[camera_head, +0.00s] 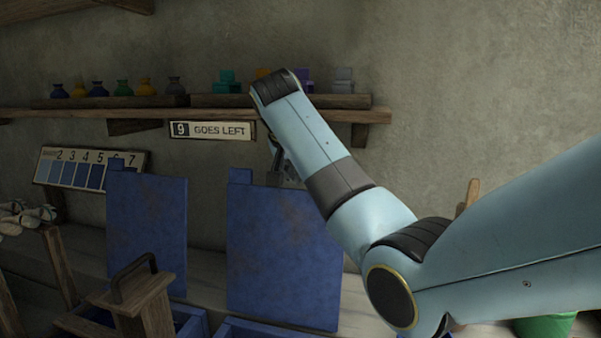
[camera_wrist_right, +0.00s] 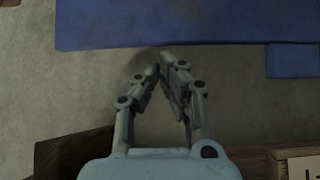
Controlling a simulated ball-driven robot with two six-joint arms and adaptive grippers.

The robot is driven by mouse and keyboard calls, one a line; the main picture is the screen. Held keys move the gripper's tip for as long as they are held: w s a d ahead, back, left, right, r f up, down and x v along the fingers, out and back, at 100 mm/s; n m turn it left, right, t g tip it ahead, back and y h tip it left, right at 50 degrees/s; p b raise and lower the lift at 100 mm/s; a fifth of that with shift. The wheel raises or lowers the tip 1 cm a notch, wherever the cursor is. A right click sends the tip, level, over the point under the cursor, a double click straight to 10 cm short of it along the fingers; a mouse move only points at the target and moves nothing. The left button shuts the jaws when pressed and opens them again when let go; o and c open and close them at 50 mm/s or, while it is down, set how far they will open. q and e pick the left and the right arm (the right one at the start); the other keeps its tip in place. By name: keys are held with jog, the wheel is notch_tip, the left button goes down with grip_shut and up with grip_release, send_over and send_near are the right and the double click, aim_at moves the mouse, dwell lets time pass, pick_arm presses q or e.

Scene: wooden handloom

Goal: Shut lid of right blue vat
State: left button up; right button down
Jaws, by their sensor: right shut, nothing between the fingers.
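The right blue vat (camera_head: 262,329) shows only its upper rim at the bottom edge of the head view. Its blue lid (camera_head: 283,255) stands open and upright against the back wall. The lid also fills the top of the right wrist view (camera_wrist_right: 150,25), with its tab at right. My right gripper (camera_head: 280,178) is near the lid's top edge, partly hidden by my arm. In the right wrist view its fingertips (camera_wrist_right: 168,62) are together and empty, just beyond the lid's edge. I cannot tell whether they touch it. My left gripper is out of view.
A second blue lid (camera_head: 147,235) stands open to the left, above the left vat (camera_head: 190,326). A wooden shelf (camera_head: 215,114) with pots and a "GOES LEFT" sign (camera_head: 213,131) is above. A wooden handled piece (camera_head: 135,290) stands in front. A green container (camera_head: 546,327) is at lower right.

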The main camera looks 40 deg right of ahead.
jog(key=x, duration=0.7)
jog(key=shift+d+f, duration=0.15)
jog(key=shift+f, duration=0.1)
